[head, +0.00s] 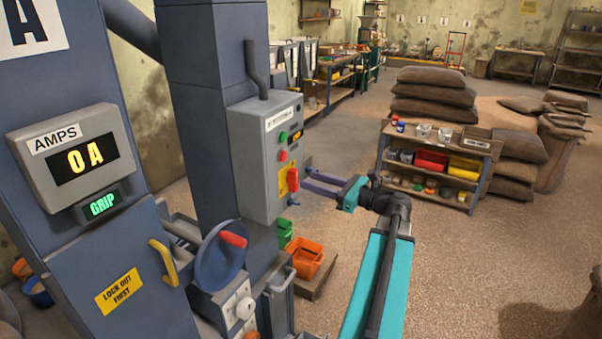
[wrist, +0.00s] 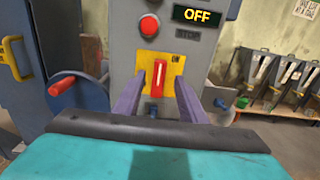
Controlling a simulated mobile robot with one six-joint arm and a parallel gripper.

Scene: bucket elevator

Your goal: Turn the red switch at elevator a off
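The red switch (wrist: 162,76) is a handle on a yellow plate (wrist: 147,67), low on the grey control box (head: 244,154). In the wrist view it stands nearly upright, and small lettering that looks like ON is at the plate's upper right. The switch also shows in the head view (head: 293,179). My gripper (wrist: 161,86) is open, with one purple finger on each side of the switch and a gap on both sides. In the head view my gripper (head: 307,182) reaches the box from the right. A display (wrist: 197,16) above reads OFF.
A round red button (wrist: 149,25) sits above the switch and a blue knob (wrist: 152,109) below it. A blue handwheel (head: 220,258) stands left of the box. Orange bin (head: 305,258) below.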

